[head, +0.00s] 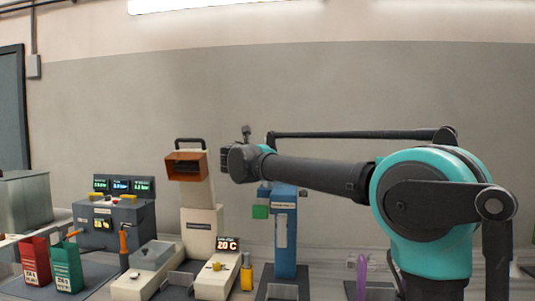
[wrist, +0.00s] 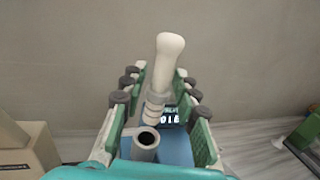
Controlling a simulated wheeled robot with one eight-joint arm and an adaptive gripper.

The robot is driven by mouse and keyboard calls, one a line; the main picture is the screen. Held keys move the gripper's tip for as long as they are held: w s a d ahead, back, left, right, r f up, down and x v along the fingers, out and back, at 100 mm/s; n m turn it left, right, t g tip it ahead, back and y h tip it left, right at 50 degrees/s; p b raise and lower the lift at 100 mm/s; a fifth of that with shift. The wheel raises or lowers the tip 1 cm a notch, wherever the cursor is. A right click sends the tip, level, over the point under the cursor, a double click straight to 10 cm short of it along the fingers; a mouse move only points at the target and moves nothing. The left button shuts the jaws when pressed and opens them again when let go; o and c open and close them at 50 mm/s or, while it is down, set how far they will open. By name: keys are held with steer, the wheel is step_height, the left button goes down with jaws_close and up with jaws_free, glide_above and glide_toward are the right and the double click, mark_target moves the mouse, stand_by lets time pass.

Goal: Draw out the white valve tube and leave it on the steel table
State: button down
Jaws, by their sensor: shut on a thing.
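The white valve tube (wrist: 169,60) stands between my gripper's fingers in the wrist view, with its rounded end up and a ribbed lower part. My gripper (wrist: 160,88) is shut on it, with green fingers and dark pads on both sides. Below the tube, a grey round socket (wrist: 146,140) with a dark, open bore sits by the blue device (wrist: 176,152). The tube's lower end looks apart from the bore. In the head view my gripper (head: 238,163) is raised near the top of the blue device (head: 285,235); the tube cannot be made out there.
A streaked grey tabletop (wrist: 252,150) shows bare at right in the wrist view. In the head view, a beige machine (head: 200,225) with an orange hopper (head: 186,166) stands left of the blue device. Red (head: 35,262) and green (head: 68,268) bins are further left. A purple object (head: 361,278) stands right.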

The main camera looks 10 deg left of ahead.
steer(key=shift+r, duration=0.1)
steer(key=shift+r, duration=1.9)
